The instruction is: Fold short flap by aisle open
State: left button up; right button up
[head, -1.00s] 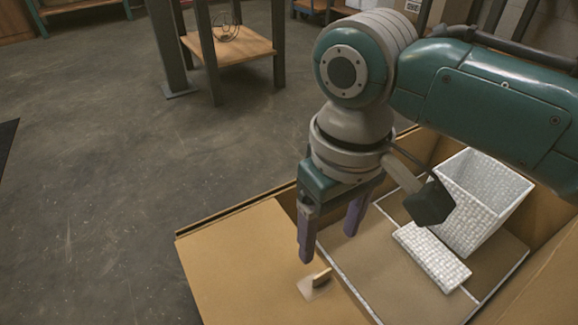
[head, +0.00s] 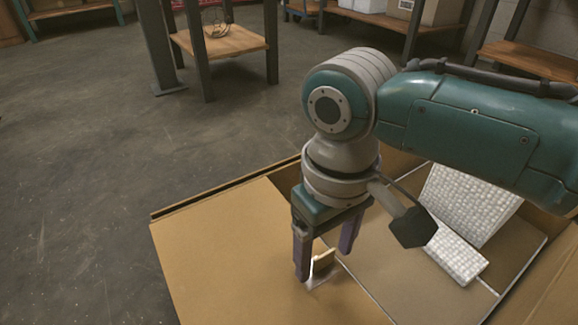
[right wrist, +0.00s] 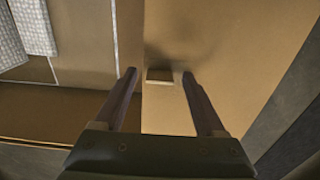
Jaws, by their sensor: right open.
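A tan cardboard flap (head: 225,260) lies flat over the left part of an open carton. A small upright tab (head: 322,262) on a pale base stands near the flap's inner edge. My right gripper (head: 323,265) points down at the tab, open, with a finger on either side of it. In the right wrist view the tab (right wrist: 160,76) shows between the two fingertips (right wrist: 158,73), with gaps on both sides. I cannot tell the fingers' height above the flap. My left gripper is not in view.
A table with a wooden lower shelf (head: 222,42) stands behind. Grey floor (head: 80,150) left of the carton is clear.

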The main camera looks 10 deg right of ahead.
grip_shut()
dwell(0.6)
dwell(0.8)
